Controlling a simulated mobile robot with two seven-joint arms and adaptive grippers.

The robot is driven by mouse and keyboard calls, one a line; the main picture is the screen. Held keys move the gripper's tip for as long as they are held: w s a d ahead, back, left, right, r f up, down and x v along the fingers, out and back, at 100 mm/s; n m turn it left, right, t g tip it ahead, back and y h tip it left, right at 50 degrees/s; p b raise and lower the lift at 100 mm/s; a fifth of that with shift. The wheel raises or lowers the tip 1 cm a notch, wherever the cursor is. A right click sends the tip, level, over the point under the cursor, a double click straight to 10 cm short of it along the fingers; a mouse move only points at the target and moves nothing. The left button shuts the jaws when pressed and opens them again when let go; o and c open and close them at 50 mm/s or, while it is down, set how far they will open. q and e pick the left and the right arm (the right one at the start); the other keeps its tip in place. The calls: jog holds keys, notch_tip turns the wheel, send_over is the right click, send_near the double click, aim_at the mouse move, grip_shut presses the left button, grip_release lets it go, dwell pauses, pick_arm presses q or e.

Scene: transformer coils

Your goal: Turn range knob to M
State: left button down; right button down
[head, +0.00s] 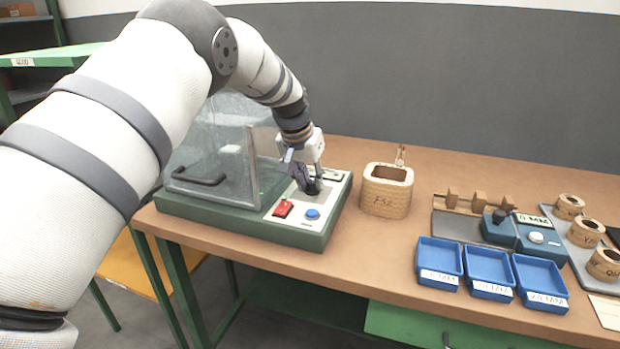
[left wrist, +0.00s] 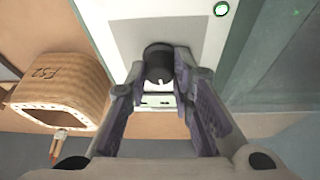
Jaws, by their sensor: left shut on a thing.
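The black range knob (head: 314,187) stands on the pale control panel of the green tester (head: 250,229). In the left wrist view the knob (left wrist: 158,67) sits between the two dark finger pads. My left gripper (head: 304,178) comes down on it from above and is shut on it. A small white mark shows by the knob in the wrist view. The range letters cannot be read, so the knob's setting cannot be told. My right gripper is in neither view.
A red switch (head: 283,208) and a blue button (head: 312,214) lie on the panel near the knob. A clear hinged cover (head: 215,150) stands to its left. A wound coil (head: 387,191) stands close on the right. Blue trays (head: 489,276) lie farther right.

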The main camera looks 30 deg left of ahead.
pick_arm(q)
jog(key=shift+f+m+h, duration=0.1)
jog(key=shift+m+h, duration=0.2)
jog(key=shift+m, duration=0.5)
jog(key=c, duration=1.4)
grip_release()
jog(key=v, duration=1.2)
jog(key=shift+a, duration=0.15)
